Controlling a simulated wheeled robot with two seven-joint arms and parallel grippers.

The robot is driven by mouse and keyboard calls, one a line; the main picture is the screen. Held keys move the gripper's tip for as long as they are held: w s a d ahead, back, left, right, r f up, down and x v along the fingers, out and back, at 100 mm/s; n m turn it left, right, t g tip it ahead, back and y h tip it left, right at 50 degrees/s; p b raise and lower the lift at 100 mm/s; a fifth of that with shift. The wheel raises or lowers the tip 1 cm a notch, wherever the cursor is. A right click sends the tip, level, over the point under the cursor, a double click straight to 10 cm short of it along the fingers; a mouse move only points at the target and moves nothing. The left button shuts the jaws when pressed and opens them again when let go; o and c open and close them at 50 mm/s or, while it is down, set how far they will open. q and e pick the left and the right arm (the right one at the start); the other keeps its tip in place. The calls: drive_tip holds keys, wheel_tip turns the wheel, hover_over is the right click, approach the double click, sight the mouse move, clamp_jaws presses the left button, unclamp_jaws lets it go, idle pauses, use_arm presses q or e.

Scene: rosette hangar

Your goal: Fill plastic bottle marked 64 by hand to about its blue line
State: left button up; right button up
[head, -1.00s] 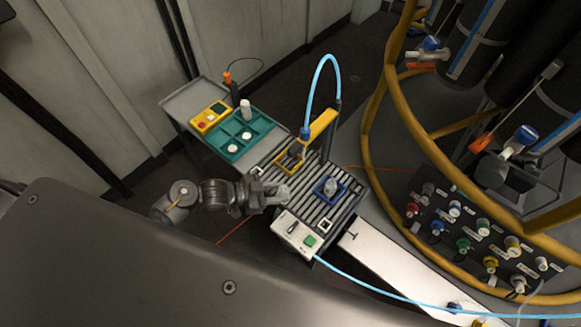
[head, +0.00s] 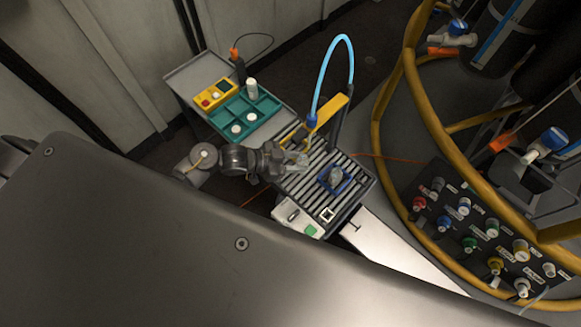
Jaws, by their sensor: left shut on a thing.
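My left gripper (head: 287,164) is shut on a small clear plastic bottle (head: 299,160) over the slatted roller bench, beside the yellow frame under the filling nozzle. No number or blue line can be read on the bottle at this size. The nozzle (head: 311,120) hangs from the yellow arm (head: 330,110) and is fed by a light blue hose (head: 332,55). I cannot tell whether the bottle's mouth is right under it. Another clear bottle (head: 336,174) stands in a blue square holder (head: 322,183) to the right. My right gripper is not in view.
A control box with a green button (head: 311,230) is at the bench's front. A grey side table (head: 187,82) bears a teal tray (head: 221,119) with white caps, a white bottle (head: 252,88) and a yellow device (head: 205,100). Yellow rails (head: 379,130) and a valve panel (head: 455,215) stand at right.

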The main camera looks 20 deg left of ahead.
use_arm(q)
drive_tip(key=shift+w+d+b, duration=0.25)
drive_tip(key=shift+w+b, duration=0.05)
drive_tip(key=shift+w, duration=0.4)
drive_tip(key=shift+w+d, duration=0.25)
drive_tip(key=shift+w, duration=0.35)
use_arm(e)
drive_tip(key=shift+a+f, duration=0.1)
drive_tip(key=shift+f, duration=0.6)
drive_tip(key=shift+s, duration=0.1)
use_arm(q)
drive_tip(key=shift+s+a, duration=0.15)
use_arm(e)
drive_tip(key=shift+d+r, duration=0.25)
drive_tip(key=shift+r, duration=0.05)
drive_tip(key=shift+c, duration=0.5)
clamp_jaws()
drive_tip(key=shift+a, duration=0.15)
